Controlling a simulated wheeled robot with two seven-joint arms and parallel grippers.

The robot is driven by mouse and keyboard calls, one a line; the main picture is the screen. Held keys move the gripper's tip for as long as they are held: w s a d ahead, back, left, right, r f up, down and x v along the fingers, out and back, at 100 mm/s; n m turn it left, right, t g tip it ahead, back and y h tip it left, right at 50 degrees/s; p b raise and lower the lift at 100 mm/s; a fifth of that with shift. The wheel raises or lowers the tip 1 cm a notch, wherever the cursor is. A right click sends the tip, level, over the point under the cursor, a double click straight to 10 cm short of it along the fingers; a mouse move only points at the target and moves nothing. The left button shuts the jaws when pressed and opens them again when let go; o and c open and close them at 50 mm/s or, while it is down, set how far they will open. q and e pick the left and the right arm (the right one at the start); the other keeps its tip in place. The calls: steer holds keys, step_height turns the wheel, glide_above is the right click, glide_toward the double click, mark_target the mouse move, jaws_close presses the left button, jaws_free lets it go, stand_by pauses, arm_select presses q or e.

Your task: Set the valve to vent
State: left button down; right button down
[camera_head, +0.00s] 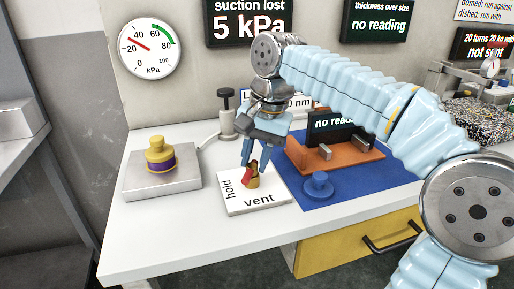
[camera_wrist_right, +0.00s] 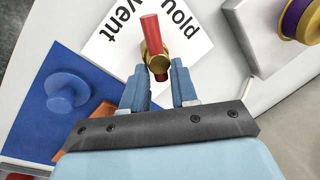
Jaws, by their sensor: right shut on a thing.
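The valve is a brass body (camera_wrist_right: 157,64) with a red bar handle (camera_wrist_right: 151,34). It stands on a white plate (camera_head: 278,203) marked "hold" on its left edge and "vent" on its front edge. In the right wrist view the handle's free end points between the two words. My right gripper (camera_head: 250,163) reaches down over the valve, which also shows in the head view (camera_head: 254,182). Its fingers (camera_wrist_right: 159,76) are closed on the handle's near part, partly hiding it. My left gripper is in neither view.
A grey block (camera_head: 191,183) with a yellow and purple piece (camera_head: 159,155) stands left of the plate. A blue mat (camera_head: 345,187) with a blue knob (camera_head: 318,186) and an orange fixture (camera_head: 355,159) lies to the right. The wall gauge (camera_head: 150,48) reads about 20 kPa; a screen (camera_head: 248,22) shows "suction lost 5 kPa".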

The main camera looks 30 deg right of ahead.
steer(key=n, duration=0.1)
steer(key=n+p, duration=0.1)
steer(key=n, duration=0.1)
steer(key=shift+w+a+g+p, duration=0.1)
steer(key=shift+w+g+p, duration=0.1)
steer(key=shift+g+p, duration=0.1)
steer(key=shift+w+a+n+y, duration=0.15)
steer(key=shift+n+y, duration=0.15)
steer(key=shift+n, duration=1.4)
steer(key=shift+g, duration=0.3)
steer(key=c, duration=0.9)
jaws_free()
